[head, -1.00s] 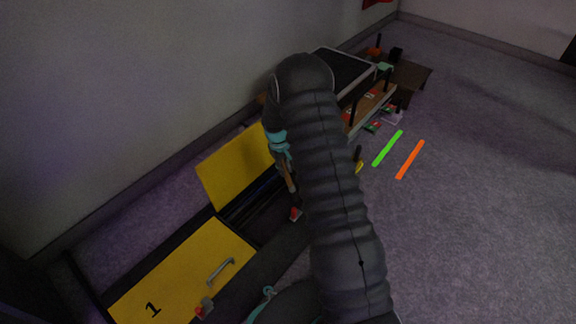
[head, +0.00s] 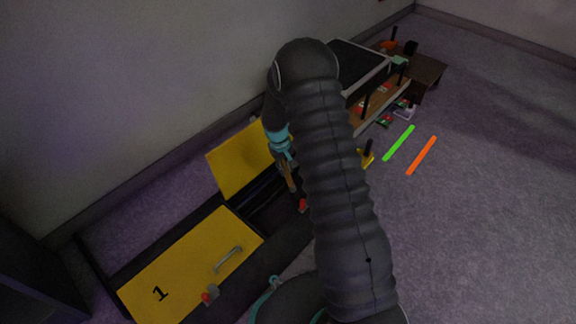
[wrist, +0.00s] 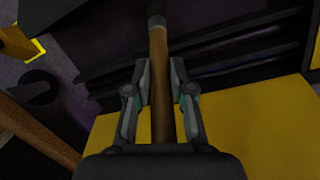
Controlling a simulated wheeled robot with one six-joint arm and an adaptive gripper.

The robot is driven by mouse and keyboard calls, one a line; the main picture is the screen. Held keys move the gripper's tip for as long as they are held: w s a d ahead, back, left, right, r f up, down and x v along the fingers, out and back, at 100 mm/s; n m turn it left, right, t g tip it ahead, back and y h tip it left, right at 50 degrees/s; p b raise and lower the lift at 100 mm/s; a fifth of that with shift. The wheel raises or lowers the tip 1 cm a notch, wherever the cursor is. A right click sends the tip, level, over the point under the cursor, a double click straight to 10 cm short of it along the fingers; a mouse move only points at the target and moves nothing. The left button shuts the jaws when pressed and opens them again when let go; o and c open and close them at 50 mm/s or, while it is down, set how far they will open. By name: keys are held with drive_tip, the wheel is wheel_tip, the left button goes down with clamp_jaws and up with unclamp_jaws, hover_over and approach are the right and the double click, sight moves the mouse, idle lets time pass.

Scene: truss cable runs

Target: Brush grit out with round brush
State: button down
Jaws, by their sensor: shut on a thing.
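My gripper (wrist: 159,88) is shut on the wooden handle of the round brush (wrist: 158,65). A grey collar shows at the handle's far end in the wrist view; the bristles are hidden. In the head view, my gripper (head: 283,152) holds the brush handle (head: 291,180) pointing down over the open part of a dark cable trough (head: 267,205). The trough's long dark ridges (wrist: 215,50) lie behind the brush in the wrist view. I cannot see any grit, nor whether the brush touches the trough.
A yellow lid (head: 236,160) stands raised behind the opening. A closed yellow lid marked 1 (head: 180,275) has a grey handle (head: 228,258) and a red-tipped latch (head: 210,294). Green (head: 398,143) and orange (head: 422,155) strips lie on open floor at right. A wall runs behind.

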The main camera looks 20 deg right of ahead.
drive_tip(key=shift+s+a, duration=0.5)
drive_tip(key=shift+a, duration=0.25)
drive_tip(key=shift+s+a, duration=0.45)
drive_tip(key=shift+a, duration=0.25)
drive_tip(key=shift+s+a, duration=0.5)
drive_tip(key=shift+a, duration=0.25)
drive_tip(key=shift+r+p, duration=1.7)
drive_tip(key=shift+r, duration=1.25)
drive_tip(key=shift+r+p, duration=0.9)
drive_tip(key=shift+r, duration=0.6)
